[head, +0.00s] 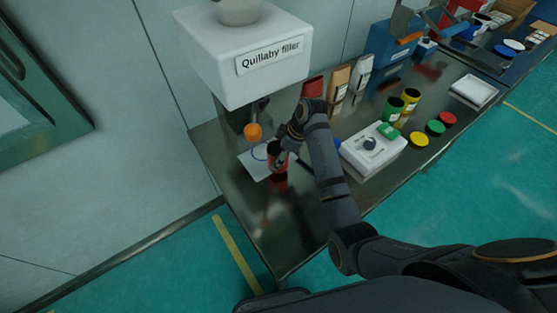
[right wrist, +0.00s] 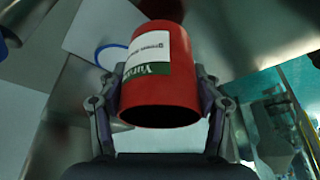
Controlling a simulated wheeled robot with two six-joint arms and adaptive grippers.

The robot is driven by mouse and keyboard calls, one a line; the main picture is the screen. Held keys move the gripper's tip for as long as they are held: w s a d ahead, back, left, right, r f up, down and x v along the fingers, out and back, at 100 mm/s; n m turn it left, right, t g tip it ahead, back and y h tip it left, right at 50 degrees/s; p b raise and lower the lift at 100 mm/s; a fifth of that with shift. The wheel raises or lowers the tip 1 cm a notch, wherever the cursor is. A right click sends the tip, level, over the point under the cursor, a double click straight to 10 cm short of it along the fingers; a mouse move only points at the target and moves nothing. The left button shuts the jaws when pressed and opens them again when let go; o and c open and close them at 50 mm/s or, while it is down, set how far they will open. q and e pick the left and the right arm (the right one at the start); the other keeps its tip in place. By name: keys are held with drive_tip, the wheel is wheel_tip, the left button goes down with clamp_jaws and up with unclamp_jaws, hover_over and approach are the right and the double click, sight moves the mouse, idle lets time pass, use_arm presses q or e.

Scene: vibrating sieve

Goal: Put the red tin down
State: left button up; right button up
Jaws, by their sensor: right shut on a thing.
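The red tin (right wrist: 160,85) with a white and green label is between the two fingers of my right gripper (right wrist: 160,108), which is shut on it. In the head view the red tin (head: 275,152) is partly hidden by my right gripper (head: 281,160). It is over the front edge of a white sheet with a blue ring (head: 259,152), below the Quillaby filler (head: 270,57). A red reflection shows on the metal bench under it. I cannot tell whether the tin touches the surface. My left gripper is not in view.
On the metal bench (head: 258,212) a white device (head: 374,150) stands right of my arm, with a green tin (head: 392,109), a yellow tin (head: 410,100) and coloured lids (head: 419,139) beyond. An orange-tipped nozzle (head: 253,131) hangs close to the red tin. The front left bench is clear.

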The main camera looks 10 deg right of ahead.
wheel_tip(320, 180, down, 3)
drive_tip(key=shift+r+p, duration=0.2)
drive_tip(key=shift+p, duration=0.2)
drive_tip(key=shift+f, duration=0.2)
drive_tip(key=o, duration=1.2)
drive_tip(key=shift+f, duration=0.1)
drive_tip(key=shift+c, duration=0.2)
drive_tip(key=b+v, duration=0.1)
drive_tip(key=v, duration=1.1)
